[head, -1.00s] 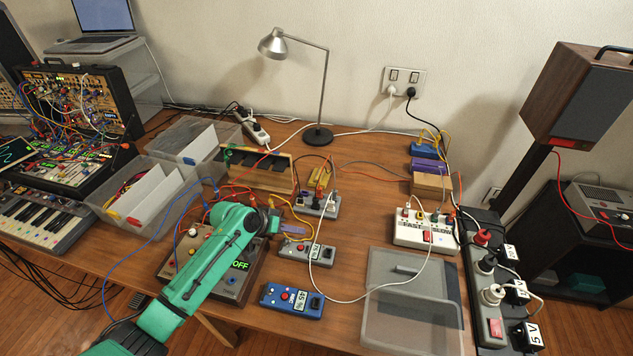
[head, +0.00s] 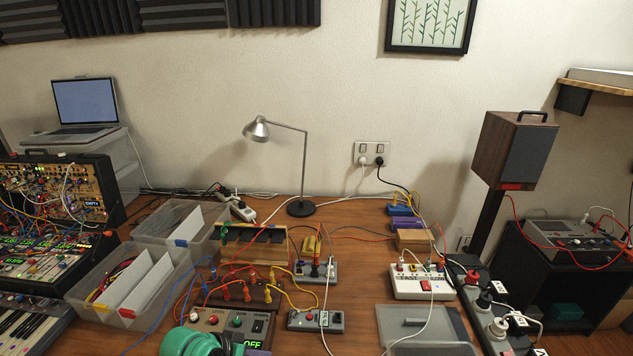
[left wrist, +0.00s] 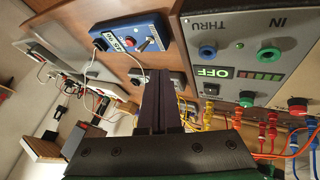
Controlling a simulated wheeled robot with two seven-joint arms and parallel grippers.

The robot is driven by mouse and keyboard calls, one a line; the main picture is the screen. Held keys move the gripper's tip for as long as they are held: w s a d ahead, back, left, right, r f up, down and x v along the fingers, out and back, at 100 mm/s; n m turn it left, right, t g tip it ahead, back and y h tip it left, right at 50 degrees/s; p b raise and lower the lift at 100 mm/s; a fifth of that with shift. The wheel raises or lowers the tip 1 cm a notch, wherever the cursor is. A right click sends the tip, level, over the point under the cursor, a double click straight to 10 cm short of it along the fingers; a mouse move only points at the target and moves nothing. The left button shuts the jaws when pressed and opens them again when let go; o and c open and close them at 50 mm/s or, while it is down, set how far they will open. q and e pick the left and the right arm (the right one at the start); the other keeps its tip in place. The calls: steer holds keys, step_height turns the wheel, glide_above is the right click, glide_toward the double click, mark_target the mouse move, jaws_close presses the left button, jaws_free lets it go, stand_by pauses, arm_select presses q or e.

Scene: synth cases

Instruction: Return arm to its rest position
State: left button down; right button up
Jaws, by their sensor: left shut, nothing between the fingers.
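My left arm is green, and only a rounded piece of it shows at the bottom of the head view. My left gripper (left wrist: 160,98) shows in the left wrist view, its dark fingers together with nothing between them. Beyond the fingers are a blue pedal box (left wrist: 130,38) with a toggle switch and a large grey box (left wrist: 255,50) with a lit OFF display. The grey box also shows in the head view (head: 205,320), partly behind my arm. My right gripper is in neither view.
A silver desk lamp (head: 303,208) stands at the table's back. Clear bins (head: 130,310) are at left. Several loose cables cross the wooden table.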

arm_select(q)
steer(key=s+a+r+g+y, duration=0.1)
steer(key=s+a+r+y, duration=0.15)
steer(key=s+a, duration=0.45)
steer(key=s+a+r+y, duration=0.1)
steer(key=s+a+y, duration=0.25)
steer(key=s, duration=0.65)
steer(key=s+f+g, duration=0.1)
steer(key=s+f, duration=0.1)
steer(key=f, duration=1)
steer(key=s+f+g, duration=0.1)
steer(key=s+f, duration=0.1)
steer(key=f, duration=1.1)
steer(key=s+a+f, duration=0.2)
steer(key=s+f, duration=1)
steer(key=s, duration=0.3)
steer(key=shift+a+f+g, duration=0.15)
steer(key=shift+f+g, duration=0.15)
steer(key=shift+g, duration=0.1)
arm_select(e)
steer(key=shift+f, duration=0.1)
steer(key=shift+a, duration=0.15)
